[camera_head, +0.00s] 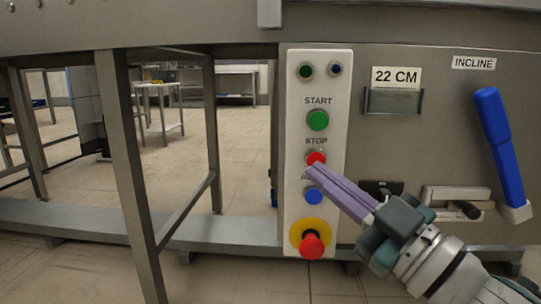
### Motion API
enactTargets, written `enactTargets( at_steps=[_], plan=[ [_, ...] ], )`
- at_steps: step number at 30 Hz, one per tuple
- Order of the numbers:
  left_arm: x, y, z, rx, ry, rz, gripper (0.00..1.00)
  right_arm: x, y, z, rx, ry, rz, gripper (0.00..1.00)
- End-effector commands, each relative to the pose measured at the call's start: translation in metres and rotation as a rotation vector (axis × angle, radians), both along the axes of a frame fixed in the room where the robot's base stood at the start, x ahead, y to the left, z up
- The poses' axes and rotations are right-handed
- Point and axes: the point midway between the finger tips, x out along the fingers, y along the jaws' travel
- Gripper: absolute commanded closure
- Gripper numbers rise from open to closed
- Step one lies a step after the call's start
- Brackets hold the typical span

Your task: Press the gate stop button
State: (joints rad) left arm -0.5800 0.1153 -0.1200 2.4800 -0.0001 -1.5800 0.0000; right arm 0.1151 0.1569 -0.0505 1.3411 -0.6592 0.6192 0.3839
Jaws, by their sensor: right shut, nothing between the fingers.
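The white control panel (292,120) stands upright in the middle of the view. Its red button (316,157) sits under the label STOP, below the green START button (318,120). A blue button (313,195) is lower, its label mostly covered. My right gripper (309,169) comes in from the lower right, shut and empty. Its fingertips are at the lower edge of the red STOP button in the picture; I cannot tell whether they touch it. My left gripper is not in view.
A red emergency knob (312,246) on a yellow ring is at the panel's bottom. Right of the panel are a 22 CM label (396,77), a blue INCLINE lever (495,130) and a metal latch (455,198). Metal frame legs (128,160) stand left.

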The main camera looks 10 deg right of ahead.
Motion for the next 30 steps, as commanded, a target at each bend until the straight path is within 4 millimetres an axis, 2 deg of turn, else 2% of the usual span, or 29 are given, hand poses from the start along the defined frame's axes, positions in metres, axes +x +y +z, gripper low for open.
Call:
enactTargets(
  at_steps=[3, 12, 30],
  plan=[
    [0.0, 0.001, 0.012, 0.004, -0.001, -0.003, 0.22, -0.012, 0.003, 0.003, 0.003, 0.003, -0.001, 1.0],
    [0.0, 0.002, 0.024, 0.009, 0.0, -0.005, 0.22, -0.037, 0.01, 0.002, 0.002, 0.001, 0.0, 1.0],
    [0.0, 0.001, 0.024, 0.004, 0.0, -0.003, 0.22, -0.039, 0.011, 0.001, 0.0, 0.0, -0.001, 1.0]
  ],
)
